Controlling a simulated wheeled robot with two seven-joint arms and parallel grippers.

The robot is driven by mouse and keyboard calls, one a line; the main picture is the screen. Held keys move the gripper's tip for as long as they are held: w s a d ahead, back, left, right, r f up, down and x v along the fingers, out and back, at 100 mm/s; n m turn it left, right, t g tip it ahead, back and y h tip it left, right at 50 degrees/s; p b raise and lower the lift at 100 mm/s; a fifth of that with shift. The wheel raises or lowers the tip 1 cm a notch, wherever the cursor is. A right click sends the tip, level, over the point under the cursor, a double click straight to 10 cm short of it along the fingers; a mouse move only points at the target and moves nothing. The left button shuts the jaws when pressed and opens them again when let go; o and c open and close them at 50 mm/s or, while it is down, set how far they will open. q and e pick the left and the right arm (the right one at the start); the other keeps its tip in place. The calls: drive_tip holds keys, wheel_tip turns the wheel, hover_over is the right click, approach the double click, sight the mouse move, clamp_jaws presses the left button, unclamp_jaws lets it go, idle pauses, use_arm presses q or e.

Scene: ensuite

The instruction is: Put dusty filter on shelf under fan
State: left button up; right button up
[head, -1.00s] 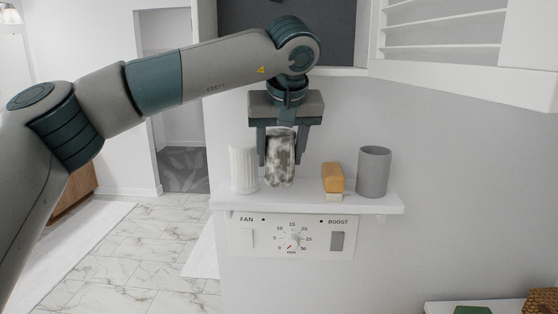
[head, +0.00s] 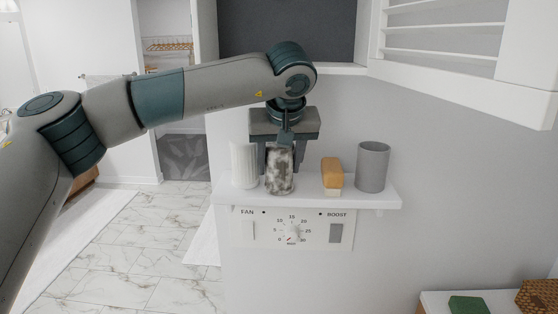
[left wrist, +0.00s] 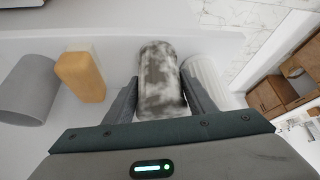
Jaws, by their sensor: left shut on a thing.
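The dusty filter (head: 280,171) is a grey-and-white mottled upright cylinder at the shelf (head: 317,192), a white wall ledge. My left gripper (head: 279,158) points down from above and is shut on it. In the left wrist view the dusty filter (left wrist: 159,80) sits between the two fingers (left wrist: 160,98). Its base is at the shelf top; I cannot tell whether it bears on it. A clean white ribbed filter (head: 243,165) stands close at its left. The fan panel (head: 291,231), with a dial and switches, is on the wall below the shelf. My right gripper is not in view.
On the shelf to the right are a yellow-orange block (head: 332,171) and a grey cup (head: 373,167). A dark cabinet opening (head: 290,32) and a louvred door (head: 446,45) are above. A low white surface with a green block (head: 469,305) is at bottom right.

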use_arm(q)
drive_tip(key=shift+f, duration=0.15)
drive_tip(key=o, duration=0.8)
drive_tip(key=shift+r, duration=0.2)
drive_tip(key=shift+s+r+b, duration=0.25)
drive_tip(key=shift+r+b, duration=0.1)
drive_tip(key=shift+r, duration=0.1)
drive_tip(key=b+v, duration=0.3)
drive_tip(key=v, duration=0.8)
drive_tip(key=shift+f, duration=0.1)
